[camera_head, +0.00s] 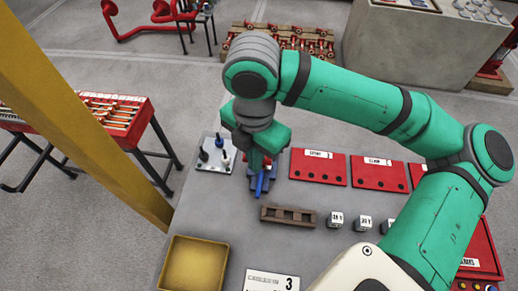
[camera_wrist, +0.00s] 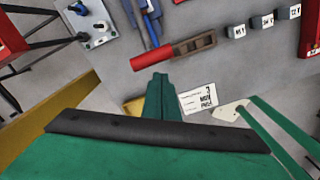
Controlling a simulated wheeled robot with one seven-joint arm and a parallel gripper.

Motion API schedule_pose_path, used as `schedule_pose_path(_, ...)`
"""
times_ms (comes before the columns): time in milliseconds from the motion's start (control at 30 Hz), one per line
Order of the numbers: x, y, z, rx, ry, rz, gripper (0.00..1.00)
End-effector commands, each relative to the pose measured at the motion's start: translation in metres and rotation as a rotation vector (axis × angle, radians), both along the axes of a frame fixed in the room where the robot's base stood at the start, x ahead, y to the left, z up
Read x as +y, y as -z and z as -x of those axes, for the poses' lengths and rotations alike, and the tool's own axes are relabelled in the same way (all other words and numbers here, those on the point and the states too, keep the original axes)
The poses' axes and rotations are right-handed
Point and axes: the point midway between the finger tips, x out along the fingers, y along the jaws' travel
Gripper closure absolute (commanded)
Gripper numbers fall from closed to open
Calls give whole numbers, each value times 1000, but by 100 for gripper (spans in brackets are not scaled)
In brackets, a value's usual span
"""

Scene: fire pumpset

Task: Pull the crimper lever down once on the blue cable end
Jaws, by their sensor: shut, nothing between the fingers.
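The crimper (camera_head: 262,184) is a blue tool on the grey bench, partly hidden under my gripper in the head view. In the wrist view its blue and grey body (camera_wrist: 146,22) stands at the top, and a red cylindrical grip (camera_wrist: 152,57), which looks like its lever handle, lies across in front of it. My gripper (camera_wrist: 163,80) is shut and empty, its green fingers together just below the red grip in the picture; contact cannot be told. In the head view my gripper (camera_head: 262,158) hangs over the crimper. I cannot make out the blue cable end separately.
A brown slotted rack (camera_head: 287,216), labelled white blocks (camera_head: 336,220) and red panels (camera_head: 318,167) lie to the right. A yellow tray (camera_head: 194,265) is at the front left, beside a yellow post (camera_head: 88,113).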

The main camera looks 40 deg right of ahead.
Motion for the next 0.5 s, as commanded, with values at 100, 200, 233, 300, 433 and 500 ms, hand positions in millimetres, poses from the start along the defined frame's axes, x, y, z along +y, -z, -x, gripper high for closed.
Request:
schedule_pose_path(100, 0, -11, -1, -1, -1, 1, 100)
schedule_pose_path(200, 1, -19, -1, -1, -3, 0, 100)
schedule_pose_path(233, 1, -21, -1, -2, -3, 1, 100)
schedule_pose_path(300, 1, -27, -1, -1, -3, 1, 100)
schedule_pose_path(433, 0, -39, -1, -2, -1, 1, 100)
schedule_pose_path(500, 0, -44, -1, -1, -1, 1, 100)
